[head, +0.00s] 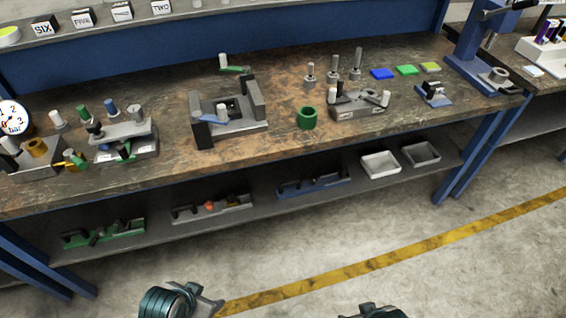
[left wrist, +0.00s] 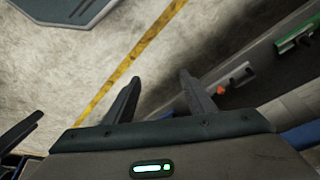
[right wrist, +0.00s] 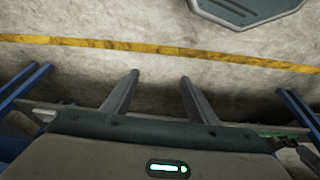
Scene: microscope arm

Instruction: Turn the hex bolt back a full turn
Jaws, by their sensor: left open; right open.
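A grey, faceted bolt-like head (head: 135,112) stands on a grey fixture (head: 128,150) at the left of the workbench; it looks like the hex bolt, but it is too small to be sure. Green and blue knobs stand beside it. My left gripper (left wrist: 158,80) is open and empty in the left wrist view; its arm end shows at the bottom of the head view, in front of the bench and far from the fixture. My right gripper (right wrist: 159,78) is open and empty over bare floor in the right wrist view. Only its top shows at the head view's bottom edge.
The workbench (head: 270,150) also bears a gauge (head: 13,117), a grey vise-like fixture (head: 230,128), a green cup (head: 306,118) and several upright pins. The floor in front is clear.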

